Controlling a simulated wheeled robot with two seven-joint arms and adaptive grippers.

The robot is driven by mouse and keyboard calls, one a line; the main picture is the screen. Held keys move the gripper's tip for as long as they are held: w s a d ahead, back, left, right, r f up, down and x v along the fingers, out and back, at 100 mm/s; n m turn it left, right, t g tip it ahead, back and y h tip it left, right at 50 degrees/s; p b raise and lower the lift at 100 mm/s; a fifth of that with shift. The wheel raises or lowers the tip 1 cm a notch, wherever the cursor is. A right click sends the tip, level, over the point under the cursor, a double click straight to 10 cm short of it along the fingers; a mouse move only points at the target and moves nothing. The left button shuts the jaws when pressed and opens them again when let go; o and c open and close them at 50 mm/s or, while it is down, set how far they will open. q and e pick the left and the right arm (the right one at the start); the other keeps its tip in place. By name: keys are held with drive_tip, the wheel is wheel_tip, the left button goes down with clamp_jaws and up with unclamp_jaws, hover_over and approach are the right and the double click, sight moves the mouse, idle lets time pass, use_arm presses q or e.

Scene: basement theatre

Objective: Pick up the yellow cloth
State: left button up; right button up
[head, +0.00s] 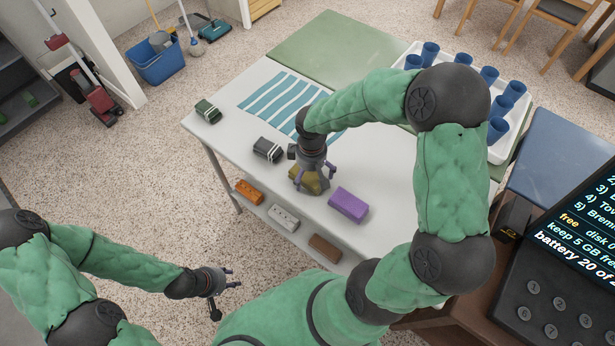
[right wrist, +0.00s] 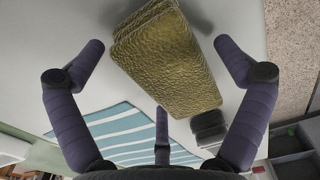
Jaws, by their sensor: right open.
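The yellow cloth (right wrist: 170,60) is a folded, textured olive-yellow bundle on the white table (head: 385,190). In the head view the cloth (head: 309,183) is partly hidden under my right gripper (head: 313,178). My right gripper is open above it. In the right wrist view the purple fingers of the right gripper (right wrist: 168,60) are spread apart, with the cloth between and beyond them and no finger visibly closed on it. My left gripper (head: 222,292) hangs in front of the table's left side, away from the cloth, with its fingers apart and nothing seen between them.
A purple block (head: 348,205) lies right of the cloth; a dark strapped bundle (head: 267,150) lies left. Another dark bundle (head: 208,112) sits at the left corner. A striped mat (head: 280,98) lies behind. A white tray (head: 497,150) holds several blue cups. Blocks rest on a lower shelf.

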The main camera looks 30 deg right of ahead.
drive_tip(key=c, duration=1.1)
drive_tip(key=shift+r, duration=0.1)
